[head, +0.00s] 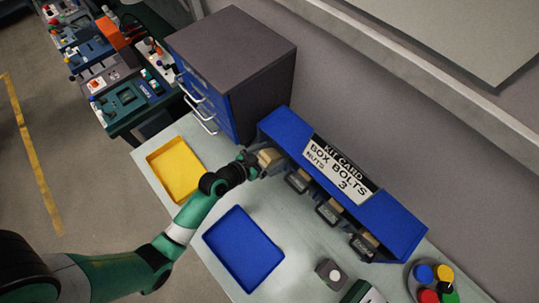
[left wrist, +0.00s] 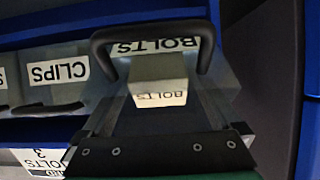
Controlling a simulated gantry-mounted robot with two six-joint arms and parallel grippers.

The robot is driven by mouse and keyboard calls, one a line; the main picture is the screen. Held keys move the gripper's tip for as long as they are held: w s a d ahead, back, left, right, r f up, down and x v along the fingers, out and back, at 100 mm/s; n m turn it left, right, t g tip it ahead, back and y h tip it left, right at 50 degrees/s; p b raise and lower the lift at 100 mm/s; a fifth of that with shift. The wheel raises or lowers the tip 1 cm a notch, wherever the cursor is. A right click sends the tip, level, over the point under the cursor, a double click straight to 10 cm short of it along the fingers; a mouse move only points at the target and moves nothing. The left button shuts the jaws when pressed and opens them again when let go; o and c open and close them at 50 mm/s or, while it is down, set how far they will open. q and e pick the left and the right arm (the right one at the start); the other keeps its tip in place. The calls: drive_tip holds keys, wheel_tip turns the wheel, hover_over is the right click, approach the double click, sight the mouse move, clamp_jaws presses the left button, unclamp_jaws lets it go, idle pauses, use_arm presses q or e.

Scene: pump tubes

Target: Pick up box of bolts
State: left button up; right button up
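A small tan box of bolts (left wrist: 160,80) with a BOLTS label is in the middle of the left wrist view. In the head view the tan box (head: 269,158) shows at the left end of the blue bin rack (head: 400,232). My left gripper (head: 257,166) is at this box, in front of the leftmost bin. A black handle loop (left wrist: 152,29) and a larger BOLTS label (left wrist: 185,44) show behind the box. I cannot tell whether the fingers touch the box. My right gripper is in neither view.
A yellow tray (head: 176,170) and a blue tray (head: 243,249) lie on the table. Several other bins sit along the rack, one labelled CLIPS (left wrist: 58,70). A kit card (head: 341,168) stands on the rack. A drawer cabinet (head: 235,85) stands left of the rack.

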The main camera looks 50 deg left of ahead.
sight(268, 155)
use_arm(q)
drive_tip(key=c, duration=1.4)
drive_tip(key=shift+r, duration=0.1)
drive_tip(key=shift+c, duration=0.2)
drive_tip(key=shift+r, duration=0.55)
drive_tip(key=r, duration=0.1)
drive_tip(key=r+p, duration=0.1)
drive_tip(key=r, duration=0.1)
drive_tip(key=shift+s+d+r, duration=0.15)
drive_tip(key=shift+s+r, duration=0.05)
drive_tip(key=shift+s, duration=0.2)
drive_tip(key=s+r+p, duration=0.1)
drive_tip(key=r, duration=0.1)
drive_tip(key=s+d+r+p, duration=0.1)
drive_tip(key=s+r, duration=0.1)
drive_tip(key=shift+s+d, duration=0.1)
drive_tip(key=shift+s, duration=0.15)
drive_tip(key=s+d+r, duration=0.3)
drive_tip(key=s+r, duration=0.1)
drive_tip(key=s, duration=0.5)
drive_tip(key=shift+r, duration=0.2)
